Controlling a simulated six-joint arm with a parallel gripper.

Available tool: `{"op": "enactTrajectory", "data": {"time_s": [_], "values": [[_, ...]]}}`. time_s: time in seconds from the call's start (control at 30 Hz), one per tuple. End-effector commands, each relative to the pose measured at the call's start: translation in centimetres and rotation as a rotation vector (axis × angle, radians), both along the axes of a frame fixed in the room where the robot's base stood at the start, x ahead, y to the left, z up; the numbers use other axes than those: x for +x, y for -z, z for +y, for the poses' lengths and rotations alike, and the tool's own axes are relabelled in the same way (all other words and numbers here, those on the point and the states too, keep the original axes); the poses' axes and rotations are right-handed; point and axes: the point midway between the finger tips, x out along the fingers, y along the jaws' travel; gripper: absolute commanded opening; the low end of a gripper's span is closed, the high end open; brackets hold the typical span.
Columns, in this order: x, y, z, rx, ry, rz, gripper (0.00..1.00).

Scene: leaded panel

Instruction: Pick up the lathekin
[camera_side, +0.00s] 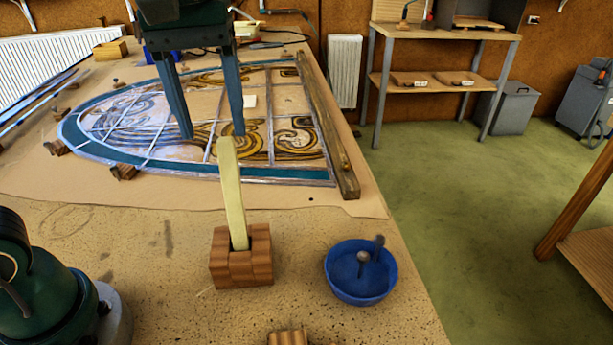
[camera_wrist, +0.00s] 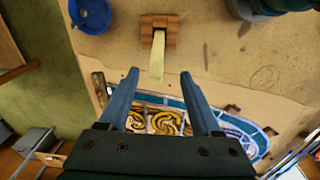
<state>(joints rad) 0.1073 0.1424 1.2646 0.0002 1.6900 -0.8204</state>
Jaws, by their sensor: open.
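The lathekin (camera_side: 232,195) is a pale yellow flat stick. It stands nearly upright, leaning slightly, in a small reddish-brown wooden block holder (camera_side: 241,270) near the front of the bench. In the wrist view the lathekin (camera_wrist: 157,58) points from the holder (camera_wrist: 159,23) toward the space ahead of my fingers. My gripper (camera_side: 213,137) is open and empty, with two blue-grey fingers spread apart. In the side view it appears above and behind the lathekin, over the panel. In the wrist view the fingertips (camera_wrist: 160,73) lie either side of the lathekin's line; I cannot tell the depth gap.
A wooden piece (camera_side: 288,338) sits at the front edge.

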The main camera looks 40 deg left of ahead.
Motion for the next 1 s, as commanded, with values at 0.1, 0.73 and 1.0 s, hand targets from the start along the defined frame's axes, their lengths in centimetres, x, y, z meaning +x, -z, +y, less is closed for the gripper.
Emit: {"op": "enactTrajectory", "data": {"time_s": [0.1,0.73,1.0], "values": [[0.6,0.4,-0.2,0.002,-0.044,0.03,0.65],[0.8,5.4,-0.4,0.003,-0.073,0.047,0.65],[0.8,7.6,-0.4,0.003,-0.073,0.048,0.65]]}}
